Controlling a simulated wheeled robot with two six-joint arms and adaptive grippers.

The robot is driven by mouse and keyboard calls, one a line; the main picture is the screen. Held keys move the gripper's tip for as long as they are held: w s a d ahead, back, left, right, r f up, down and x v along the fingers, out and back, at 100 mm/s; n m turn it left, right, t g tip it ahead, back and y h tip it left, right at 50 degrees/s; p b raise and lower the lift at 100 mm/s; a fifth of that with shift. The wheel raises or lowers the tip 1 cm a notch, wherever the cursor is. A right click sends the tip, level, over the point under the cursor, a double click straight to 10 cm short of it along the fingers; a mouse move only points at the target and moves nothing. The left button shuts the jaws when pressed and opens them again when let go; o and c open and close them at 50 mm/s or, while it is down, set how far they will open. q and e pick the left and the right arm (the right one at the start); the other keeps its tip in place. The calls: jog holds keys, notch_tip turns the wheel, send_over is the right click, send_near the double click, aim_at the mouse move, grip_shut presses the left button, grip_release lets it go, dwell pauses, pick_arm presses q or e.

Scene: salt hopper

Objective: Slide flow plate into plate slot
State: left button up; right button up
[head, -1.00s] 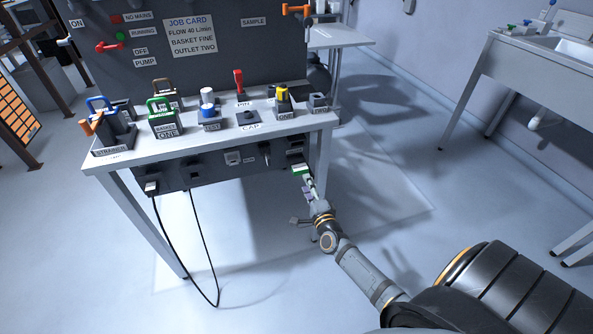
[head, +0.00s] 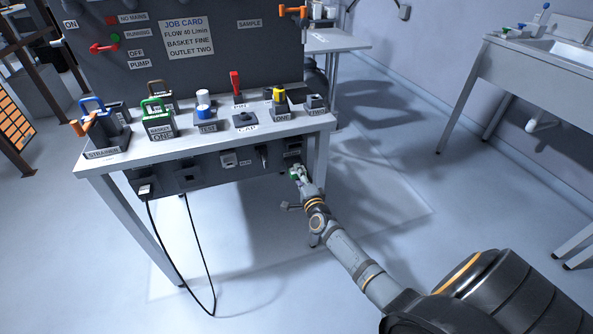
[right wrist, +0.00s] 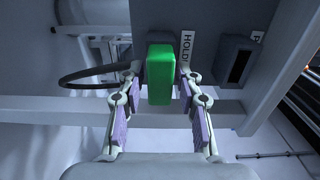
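A green block (right wrist: 160,74), which looks like the grip end of the flow plate, stands upright in the right wrist view in front of a dark housing beside a HOLD label. My right gripper (right wrist: 162,92) is open around it, with a visible gap on each side. In the head view the gripper (head: 299,173) is below the bench's front right edge, and only a bit of green (head: 293,174) shows at it. A dark slotted housing (right wrist: 236,66), its label starting with P, is to the right in the wrist view. My left gripper is out of view.
The bench (head: 200,140) carries several labelled parts on top. Its front panel (head: 215,183) holds sockets and a plug with a hanging black cable (head: 210,265). A bench leg (head: 318,160) stands close to my right gripper.

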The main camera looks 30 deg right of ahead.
grip_shut()
dwell(0.3)
jog(key=p+v, duration=0.2)
jog(key=v, duration=0.5)
jog(key=shift+p, duration=0.3)
dwell(0.7)
